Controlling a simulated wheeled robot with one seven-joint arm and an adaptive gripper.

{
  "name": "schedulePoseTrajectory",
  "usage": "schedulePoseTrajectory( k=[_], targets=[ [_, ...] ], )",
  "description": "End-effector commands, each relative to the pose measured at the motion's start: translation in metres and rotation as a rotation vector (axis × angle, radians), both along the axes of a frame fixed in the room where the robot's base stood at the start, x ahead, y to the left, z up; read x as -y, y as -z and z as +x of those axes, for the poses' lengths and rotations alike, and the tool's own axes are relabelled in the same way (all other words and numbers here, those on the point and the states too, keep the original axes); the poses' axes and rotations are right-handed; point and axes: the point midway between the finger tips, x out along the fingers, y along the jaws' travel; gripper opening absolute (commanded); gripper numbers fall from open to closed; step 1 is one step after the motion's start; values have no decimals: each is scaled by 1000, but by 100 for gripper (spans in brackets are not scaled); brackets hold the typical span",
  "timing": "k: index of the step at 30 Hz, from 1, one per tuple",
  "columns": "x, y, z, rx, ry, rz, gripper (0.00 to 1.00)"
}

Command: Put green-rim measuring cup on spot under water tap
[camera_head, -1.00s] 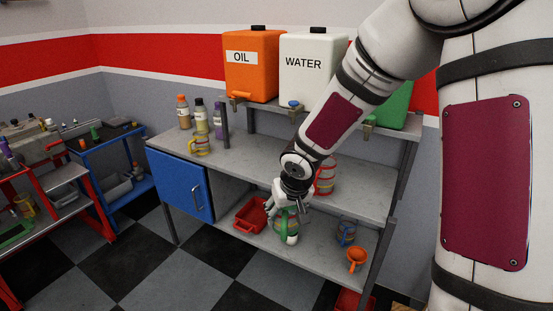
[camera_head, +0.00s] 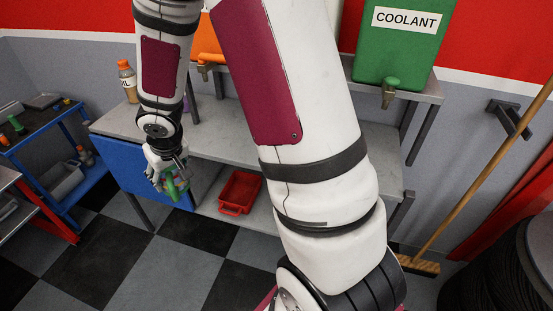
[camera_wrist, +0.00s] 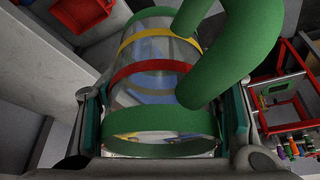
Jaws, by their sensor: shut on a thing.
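The green-rim measuring cup (camera_wrist: 160,118) fills the middle of the wrist view. It is clear, with a green rim, red and yellow bands and a thick green handle (camera_wrist: 235,50). My gripper (camera_wrist: 163,105) is shut on its body, with a finger on either side. In the head view my gripper (camera_head: 166,170) holds the cup (camera_head: 177,188) in front of the blue cabinet door (camera_head: 130,170), above the floor. The water tap and the spot under it are hidden behind my arm.
The grey workbench (camera_head: 225,135) runs behind my arm, with a red tray (camera_head: 240,190) on its lower shelf. The green coolant tank (camera_head: 405,45) stands upper right. A broom (camera_head: 480,175) leans at right. A blue cart (camera_head: 50,150) is at left; the checkered floor between is clear.

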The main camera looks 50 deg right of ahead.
Motion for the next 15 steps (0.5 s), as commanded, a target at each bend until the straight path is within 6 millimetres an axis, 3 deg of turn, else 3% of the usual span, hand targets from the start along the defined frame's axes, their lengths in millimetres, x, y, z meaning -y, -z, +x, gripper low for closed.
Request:
schedulePoseTrajectory(
  k=[15],
  targets=[
    [65,27,-48,-4,188,1,26]
  ],
)
